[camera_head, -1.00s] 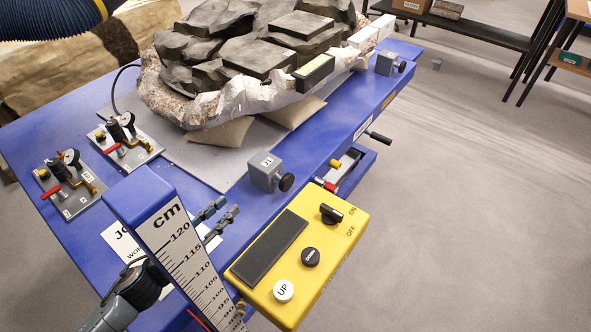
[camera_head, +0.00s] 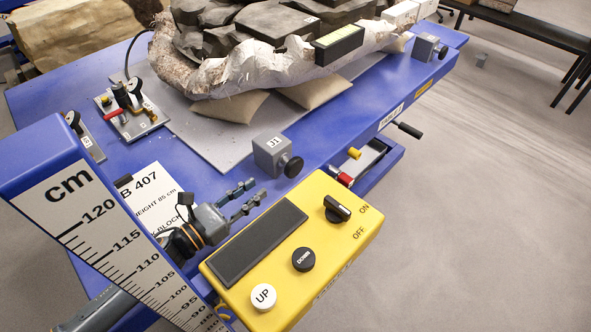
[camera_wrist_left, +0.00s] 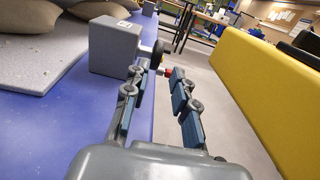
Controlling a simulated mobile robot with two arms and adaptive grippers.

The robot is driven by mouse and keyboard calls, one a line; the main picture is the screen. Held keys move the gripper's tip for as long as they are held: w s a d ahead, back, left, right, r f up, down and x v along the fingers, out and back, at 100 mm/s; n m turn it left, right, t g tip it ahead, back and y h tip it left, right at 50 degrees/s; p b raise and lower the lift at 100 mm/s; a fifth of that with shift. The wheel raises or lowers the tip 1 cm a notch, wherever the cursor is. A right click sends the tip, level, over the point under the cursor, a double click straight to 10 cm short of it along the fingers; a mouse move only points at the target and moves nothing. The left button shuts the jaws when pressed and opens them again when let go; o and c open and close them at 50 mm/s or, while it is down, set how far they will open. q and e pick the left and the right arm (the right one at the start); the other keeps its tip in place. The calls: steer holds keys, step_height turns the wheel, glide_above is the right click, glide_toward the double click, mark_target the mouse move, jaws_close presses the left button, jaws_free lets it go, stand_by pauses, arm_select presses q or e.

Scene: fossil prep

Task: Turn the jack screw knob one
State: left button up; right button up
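A grey jack block labelled J1 (camera_head: 268,152) sits on the blue table near its front edge. Its round black knob (camera_head: 293,167) faces the edge. My left gripper (camera_head: 257,189) is open and empty, short of the knob and apart from it. In the left wrist view the two fingers (camera_wrist_left: 158,76) are spread, with the knob (camera_wrist_left: 157,54) ahead between the tips, partly hidden by them. A second grey jack block (camera_head: 427,46) with a black knob stands farther along the same edge. My right gripper is not in view.
A yellow control box (camera_head: 320,238) with UP and DOWN buttons and an ON/OFF switch stands close beside my left gripper. A cm scale post (camera_head: 100,225) rises at the left front. The jacketed fossil block (camera_head: 245,75) lies behind on pillows. Open floor lies to the right.

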mark_target(286, 169)
arm_select(q)
steer(key=shift+f, duration=0.6)
steer(key=shift+w, duration=0.1)
steer(key=p+x, duration=0.1)
steer(key=x, duration=1.2)
steer(key=shift+w+d+p, duration=0.2)
steer(key=shift+d+p, duration=0.1)
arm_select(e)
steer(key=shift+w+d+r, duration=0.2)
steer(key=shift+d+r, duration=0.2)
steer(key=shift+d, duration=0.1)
arm_select(q)
jaws_close()
